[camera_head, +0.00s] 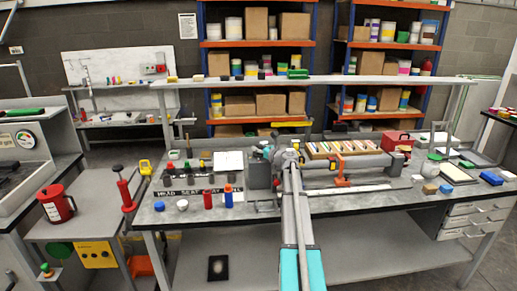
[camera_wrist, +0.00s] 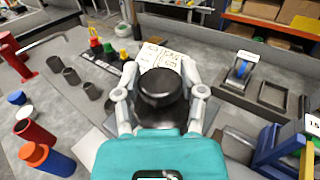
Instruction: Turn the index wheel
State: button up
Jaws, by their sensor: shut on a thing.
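In the wrist view my gripper (camera_wrist: 160,72) has a grey finger on each side of a dark, round, drum-like part (camera_wrist: 165,95) and is shut on it. This part appears to be the index wheel, but no markings show on it and the gripper hides much of its lower side. In the head view my gripper (camera_head: 286,156) is over the middle of the workbench (camera_head: 400,198), beside a grey machine body (camera_head: 260,172). My own arm covers the contact there, so I cannot tell how far the wheel is turned.
A red cylinder (camera_head: 208,200) and a blue bottle with an orange cap (camera_head: 228,198) stand at the front left. A white sheet (camera_head: 229,161) lies behind. An orange clamp (camera_head: 341,171) and a tray of coloured pieces (camera_head: 345,148) are to the right. A shelf (camera_head: 330,80) spans above the bench.

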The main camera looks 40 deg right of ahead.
jog(key=shift+w+d+n+y, duration=0.1)
jog(key=shift+n+y, duration=0.5)
jog(key=shift+y, duration=0.3)
jog(key=shift+g+y, duration=0.3)
jog(key=shift+y, duration=0.2)
jog(key=o, duration=1.1)
jog(key=shift+n, duration=0.3)
jog(key=shift+o, duration=0.2)
jog(key=v, duration=1.2)
jog(key=shift+a, duration=0.2)
jog(key=shift+f, duration=0.1)
